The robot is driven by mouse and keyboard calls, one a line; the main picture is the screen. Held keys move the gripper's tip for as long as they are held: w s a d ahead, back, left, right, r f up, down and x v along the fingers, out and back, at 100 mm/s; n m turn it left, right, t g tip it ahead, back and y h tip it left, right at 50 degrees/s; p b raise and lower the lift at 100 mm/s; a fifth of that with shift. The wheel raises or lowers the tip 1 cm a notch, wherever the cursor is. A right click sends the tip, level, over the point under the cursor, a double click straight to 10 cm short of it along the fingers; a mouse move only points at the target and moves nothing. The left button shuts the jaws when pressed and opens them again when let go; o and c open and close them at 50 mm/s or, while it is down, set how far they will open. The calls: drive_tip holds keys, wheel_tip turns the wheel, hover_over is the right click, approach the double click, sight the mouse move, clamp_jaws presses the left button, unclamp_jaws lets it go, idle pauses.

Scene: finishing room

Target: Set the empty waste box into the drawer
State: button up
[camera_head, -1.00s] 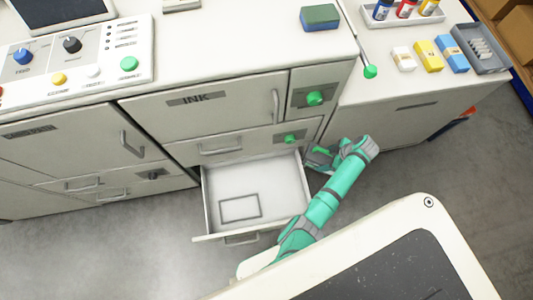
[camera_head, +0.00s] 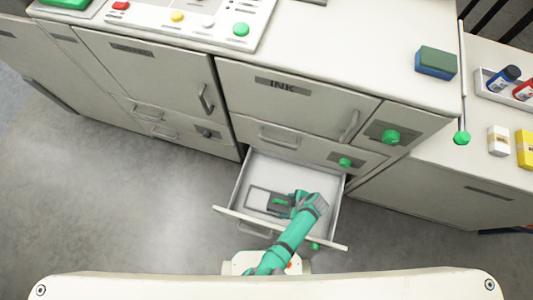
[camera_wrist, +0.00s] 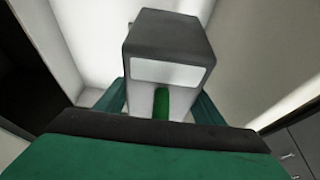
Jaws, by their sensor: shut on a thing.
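The drawer (camera_head: 275,168) under the ink cabinet is pulled open. It has a light floor with a dark rectangular outline (camera_head: 257,199) in its left front part. My gripper (camera_head: 281,205) is over the drawer, at the right part of the outline. In the wrist view the waste box (camera_wrist: 168,45), dark grey with a pale panel, sits between the green fingers, and my gripper is shut on it. In the head view the box is mostly hidden by my gripper. I cannot tell whether it touches the drawer floor, nor can I see inside it.
The ink cabinet (camera_head: 300,97) stands behind the drawer, with green knobs (camera_head: 391,137) on its right. A blue and green block (camera_head: 436,62) lies on the counter. A control panel (camera_head: 205,18) is at the upper left. Grey floor (camera_head: 150,200) is free left of the drawer.

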drive_tip(key=w+a+f, duration=0.1)
drive_tip(key=w+a, duration=0.1)
drive_tip(key=a, duration=0.1)
drive_tip(key=w+a+f, duration=0.1)
drive_tip(key=a, duration=0.1)
drive_tip(key=shift+f, duration=0.3)
drive_tip(key=shift+w+a+r+x, duration=0.1)
drive_tip(key=shift+w+x, duration=0.1)
drive_tip(key=shift+x, duration=1.5)
drive_tip(key=shift+w+a+r+x, duration=0.1)
drive_tip(key=shift+w+x, duration=0.1)
drive_tip(key=shift+x, duration=1.5)
drive_tip(key=shift+w+a+x, duration=0.15)
drive_tip(key=shift+w+x, duration=0.05)
drive_tip(key=shift+x, duration=1.5)
drive_tip(key=shift+f, duration=0.35)
drive_tip(key=o, duration=1.2)
drive_tip(key=shift+o, duration=0.2)
drive_tip(key=shift+r, duration=0.1)
